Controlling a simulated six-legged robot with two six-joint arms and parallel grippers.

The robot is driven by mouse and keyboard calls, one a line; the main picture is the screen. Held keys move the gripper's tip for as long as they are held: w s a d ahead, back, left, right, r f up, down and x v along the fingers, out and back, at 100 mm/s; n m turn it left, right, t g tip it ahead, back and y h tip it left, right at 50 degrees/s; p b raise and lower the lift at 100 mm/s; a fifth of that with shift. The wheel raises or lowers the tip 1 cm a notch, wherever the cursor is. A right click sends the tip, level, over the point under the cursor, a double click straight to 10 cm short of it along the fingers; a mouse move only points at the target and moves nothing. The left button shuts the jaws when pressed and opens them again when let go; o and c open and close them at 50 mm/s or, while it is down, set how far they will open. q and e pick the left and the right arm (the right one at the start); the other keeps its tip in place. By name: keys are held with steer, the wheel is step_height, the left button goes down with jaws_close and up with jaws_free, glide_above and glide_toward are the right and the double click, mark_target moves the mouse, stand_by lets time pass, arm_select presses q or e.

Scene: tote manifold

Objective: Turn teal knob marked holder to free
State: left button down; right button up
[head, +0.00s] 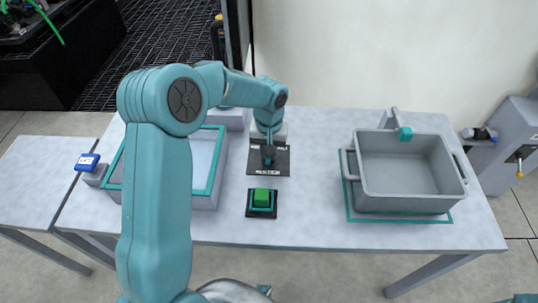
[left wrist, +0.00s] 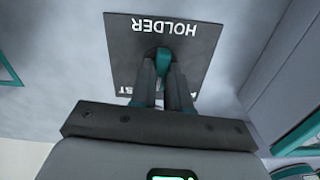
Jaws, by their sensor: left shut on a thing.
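The teal knob (left wrist: 163,58) stands on a dark square plate (left wrist: 205,40) with the white word HOLDER on it, seen upside down in the left wrist view. A second label on the plate is mostly hidden behind the fingers. In the head view the plate (head: 283,163) lies on the table near the middle, and the knob is hidden under my gripper. My left gripper (head: 268,156) points down over the plate. In the left wrist view its fingers (left wrist: 163,72) are shut on the knob, one on each side. My right gripper is not in view.
A green button (head: 262,197) on a dark base sits in front of the plate. A grey tote (head: 408,201) stands at the right inside a teal outline. A teal-rimmed grey tray (head: 203,199) is at the left, partly behind my arm. A blue-topped device (head: 87,162) stands near the left edge.

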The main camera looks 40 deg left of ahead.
arm_select(q)
steer(key=n+b, duration=0.2)
steer(key=n, duration=0.2)
steer(key=shift+n, duration=0.3)
steer(key=shift+n+b, duration=0.7)
steer(key=shift+n, duration=0.9)
steer(key=shift+r+n, duration=0.1)
steer(key=shift+n, duration=0.2)
steer(key=c, duration=1.1)
jaws_free()
step_height(320, 180, up, 16)
steer(key=p, duration=0.2)
steer(key=shift+r, duration=0.2)
steer(key=shift+s, duration=0.1)
